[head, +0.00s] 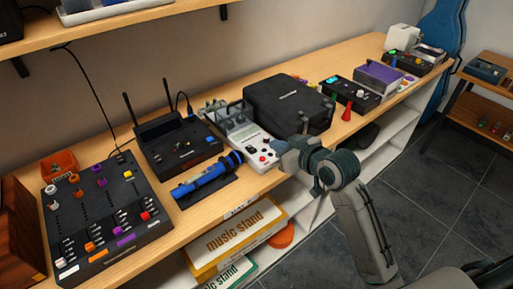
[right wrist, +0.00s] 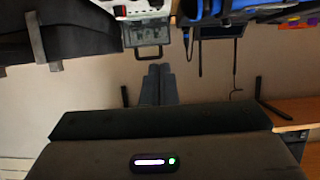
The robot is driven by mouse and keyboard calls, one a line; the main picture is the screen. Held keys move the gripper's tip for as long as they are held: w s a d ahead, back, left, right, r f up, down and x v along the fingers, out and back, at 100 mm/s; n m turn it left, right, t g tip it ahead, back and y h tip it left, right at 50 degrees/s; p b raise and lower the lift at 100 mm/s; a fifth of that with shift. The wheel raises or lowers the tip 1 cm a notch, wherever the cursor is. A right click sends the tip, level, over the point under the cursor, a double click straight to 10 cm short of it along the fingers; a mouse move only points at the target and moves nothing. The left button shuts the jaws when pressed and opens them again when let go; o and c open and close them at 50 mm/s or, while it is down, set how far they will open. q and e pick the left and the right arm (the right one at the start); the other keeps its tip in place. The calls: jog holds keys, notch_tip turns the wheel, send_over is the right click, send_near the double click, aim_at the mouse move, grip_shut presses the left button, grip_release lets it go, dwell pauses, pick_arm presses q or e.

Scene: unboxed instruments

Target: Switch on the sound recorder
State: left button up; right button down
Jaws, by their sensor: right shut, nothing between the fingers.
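The sound recorder, as far as I can tell, is the light grey device (head: 240,130) in the middle of the bench, with a small display, red and white buttons at its front end and posts with a handle at its back. In the right wrist view its handle end (right wrist: 147,36) shows upside down at the top. My right gripper (head: 282,147) is just right of the recorder's front end in the head view. Its dark fingers (right wrist: 157,68) are together and empty. I cannot tell whether they touch the recorder. My left gripper is out of view.
A black case (head: 288,103) stands close behind and right of the recorder. A black device with antennas (head: 178,145) and a blue cylinder on a dark stand (head: 208,178) are to its left. A mixer (head: 105,210) is further left. Shelves with boxes (head: 235,240) lie below the bench.

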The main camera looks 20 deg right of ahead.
jog(key=shift+w, duration=0.15)
jog(key=p, duration=0.3)
send_over(258, 156)
jog(key=w, duration=0.1)
jog(key=f, duration=0.3)
jog(key=shift+a+f, duration=0.2)
jog(key=shift+f, duration=0.1)
jog(key=f, duration=0.2)
jog(key=shift+s+d+f+p, duration=0.15)
jog(key=shift+s+f+p, duration=0.1)
jog(key=shift+f+p, duration=0.15)
jog(key=shift+s+f, duration=0.2)
jog(key=shift+f, duration=0.4)
jog(key=shift+w, duration=0.1)
jog(key=shift+f, duration=0.2)
